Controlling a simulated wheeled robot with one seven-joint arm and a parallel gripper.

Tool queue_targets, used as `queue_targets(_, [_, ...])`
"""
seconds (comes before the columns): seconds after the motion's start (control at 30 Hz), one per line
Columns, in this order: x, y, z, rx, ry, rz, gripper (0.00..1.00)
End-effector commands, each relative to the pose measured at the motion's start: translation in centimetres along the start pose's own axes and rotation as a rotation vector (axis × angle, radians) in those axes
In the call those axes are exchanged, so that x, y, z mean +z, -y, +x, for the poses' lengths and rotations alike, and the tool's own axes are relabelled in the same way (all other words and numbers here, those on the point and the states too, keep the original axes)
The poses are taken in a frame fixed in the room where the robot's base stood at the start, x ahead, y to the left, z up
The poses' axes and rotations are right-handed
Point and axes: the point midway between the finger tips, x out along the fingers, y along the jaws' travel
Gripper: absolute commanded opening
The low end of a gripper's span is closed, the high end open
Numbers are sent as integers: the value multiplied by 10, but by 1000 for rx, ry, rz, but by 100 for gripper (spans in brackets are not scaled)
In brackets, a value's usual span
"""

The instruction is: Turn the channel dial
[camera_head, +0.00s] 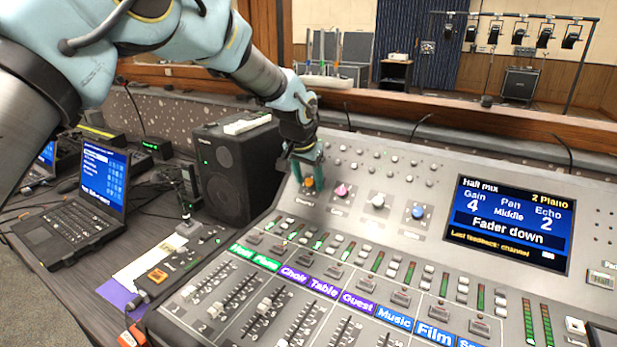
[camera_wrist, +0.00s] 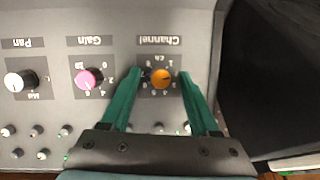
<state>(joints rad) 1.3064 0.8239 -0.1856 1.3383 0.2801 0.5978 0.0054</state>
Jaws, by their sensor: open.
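The channel dial is an orange knob (camera_wrist: 161,78) under an upside-down "Channel" label in the wrist view. It also shows in the head view (camera_head: 309,183) at the left end of the row of dials. My gripper (camera_wrist: 160,72) is open, with one green finger on each side of the orange dial. Gaps show between the fingers and the knob in the wrist view. In the head view my gripper (camera_head: 308,178) is at the dial, from above. The console screen (camera_head: 511,222) reads "2 Piano", Gain 4, Pan Middle, Echo 2, "Fader down" and "Last feedback: channel".
The pink gain dial (camera_wrist: 90,79) is close beside one finger, and the white pan dial (camera_wrist: 14,82) is farther left. A blue dial (camera_head: 418,212) is along the same row. A black speaker (camera_head: 238,168) stands left of the console. Faders and coloured labels fill the front.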

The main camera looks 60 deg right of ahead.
Motion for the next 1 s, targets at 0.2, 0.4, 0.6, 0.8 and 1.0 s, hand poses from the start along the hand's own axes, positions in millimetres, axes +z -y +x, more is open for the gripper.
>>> queue_targets(0.2, [0,0,0,0,0,0,61])
queue_targets(0.4, [0,0,0,0,0,0,38])
queue_targets(0.6, [0,0,0,0,0,0,16])
queue_targets(0.8, [0,0,0,0,0,0,0])
queue_targets(1.0, [0,0,0,0,0,0,0])
